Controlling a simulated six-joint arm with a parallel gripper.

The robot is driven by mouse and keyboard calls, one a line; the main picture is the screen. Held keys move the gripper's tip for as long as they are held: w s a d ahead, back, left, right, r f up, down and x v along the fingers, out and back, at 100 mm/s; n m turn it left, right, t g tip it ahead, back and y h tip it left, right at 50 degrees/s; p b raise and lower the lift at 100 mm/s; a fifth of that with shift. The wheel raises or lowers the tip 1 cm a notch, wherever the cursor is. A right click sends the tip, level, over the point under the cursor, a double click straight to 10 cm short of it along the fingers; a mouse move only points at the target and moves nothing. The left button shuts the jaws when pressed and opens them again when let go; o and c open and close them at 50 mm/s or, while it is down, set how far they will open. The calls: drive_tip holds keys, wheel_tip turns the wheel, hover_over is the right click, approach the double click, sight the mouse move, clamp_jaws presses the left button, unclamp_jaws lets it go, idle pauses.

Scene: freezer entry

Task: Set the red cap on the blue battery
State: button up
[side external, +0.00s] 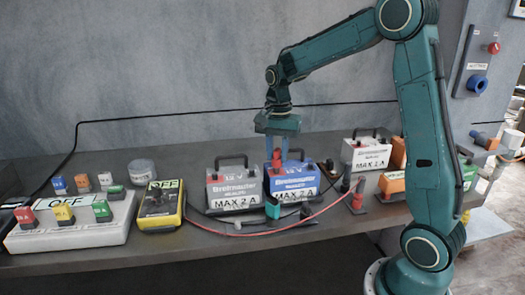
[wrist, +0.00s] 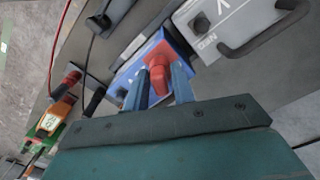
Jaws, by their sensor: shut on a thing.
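The blue battery (side external: 293,181) stands on the bench in the side external view, next to a grey battery. My gripper (side external: 277,157) points down over the left part of its top. Its blue fingers are closed around the red cap (side external: 277,163). In the wrist view the red cap (wrist: 158,76) sits between the two fingers, with the blue battery (wrist: 178,50) behind and around it. The cap is at or just above the battery's top; I cannot tell whether it touches. The terminal under the cap is hidden.
A grey battery (side external: 233,188) stands close on the left, and a white battery (side external: 367,153) farther right. A yellow meter (side external: 160,206) and a white switch box (side external: 68,226) are at the left. Red and black cables lie along the bench front.

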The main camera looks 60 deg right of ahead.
sight(277, 149)
drive_tip(key=shift+f, duration=1.15)
drive_tip(key=o, duration=1)
drive_tip(key=shift+o, duration=0.2)
drive_tip(key=shift+r, duration=0.15)
wheel_tip(277, 149, up, 14)
drive_tip(key=shift+f, duration=0.2)
idle(0.4)
